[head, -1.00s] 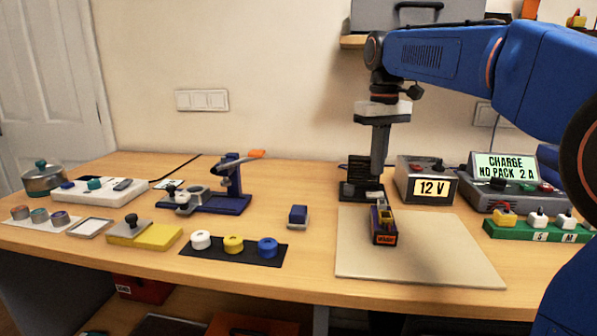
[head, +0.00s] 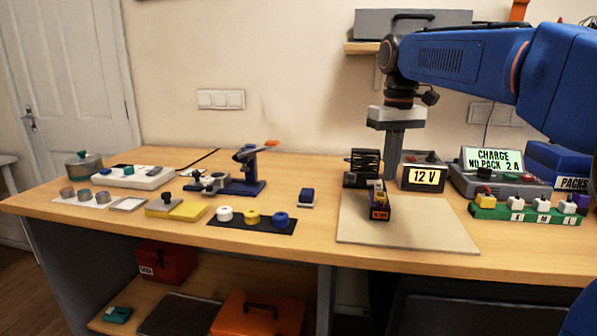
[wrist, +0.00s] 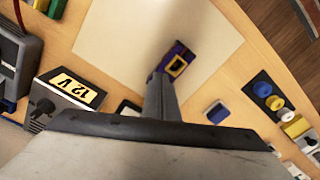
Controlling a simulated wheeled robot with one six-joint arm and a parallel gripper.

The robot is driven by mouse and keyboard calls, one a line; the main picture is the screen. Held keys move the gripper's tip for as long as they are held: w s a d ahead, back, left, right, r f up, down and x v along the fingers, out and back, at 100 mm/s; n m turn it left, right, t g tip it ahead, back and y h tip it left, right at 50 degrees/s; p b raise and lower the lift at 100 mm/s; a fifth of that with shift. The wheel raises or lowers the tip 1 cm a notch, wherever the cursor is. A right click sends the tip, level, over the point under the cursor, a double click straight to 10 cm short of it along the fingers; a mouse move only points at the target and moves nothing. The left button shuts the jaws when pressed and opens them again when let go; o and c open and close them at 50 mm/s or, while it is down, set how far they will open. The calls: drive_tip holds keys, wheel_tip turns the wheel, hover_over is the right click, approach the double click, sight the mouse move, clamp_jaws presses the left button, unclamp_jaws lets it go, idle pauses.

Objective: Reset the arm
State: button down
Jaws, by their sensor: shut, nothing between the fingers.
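My gripper (head: 393,165) points down above the back edge of the pale mat, with its fingers together and empty. It also shows in the wrist view (wrist: 160,100), where its fingers overlap part of a small servo. That servo (head: 379,203), dark with a yellow top and an orange-marked front, sits on the pale mat (head: 430,230). In the wrist view the servo (wrist: 176,62) looks purple with a yellow frame. My blue arm reaches in from the right in the head view.
A 12 V supply (head: 424,172) and a charger (head: 492,172) stand right of my gripper. A black rack (head: 362,168) is just left. A green strip (head: 525,211) holds several plugs. Spools sit on a dark mat (head: 270,228). The bench around the small blue block (head: 307,197) is clear.

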drive_tip(key=s+m, duration=0.1)
drive_tip(key=s, duration=0.3)
drive_tip(key=s+d+f+m+t, duration=0.1)
drive_tip(key=s, duration=0.4)
drive_tip(key=s+f+m+t+y, duration=0.1)
drive_tip(key=s, duration=0.3)
drive_tip(key=shift+s+d+f+m, duration=0.15)
drive_tip(key=shift+s+f+m, duration=0.05)
drive_tip(key=shift+m, duration=0.2)
drive_tip(key=s+f+m+t+y, duration=0.1)
drive_tip(key=s+f+m+t, duration=0.15)
drive_tip(key=s+f, duration=0.45)
drive_tip(key=s+d+f+n+h, duration=0.1)
drive_tip(key=s+d+f, duration=0.1)
drive_tip(key=s+f, duration=0.2)
drive_tip(key=s+d+f+n+h, duration=0.1)
drive_tip(key=s+d+f, duration=0.2)
drive_tip(key=f, duration=0.7)
drive_tip(key=shift+s+d+f+n, duration=0.3)
drive_tip(key=shift+s+f+n, duration=0.1)
drive_tip(key=shift+s, duration=0.5)
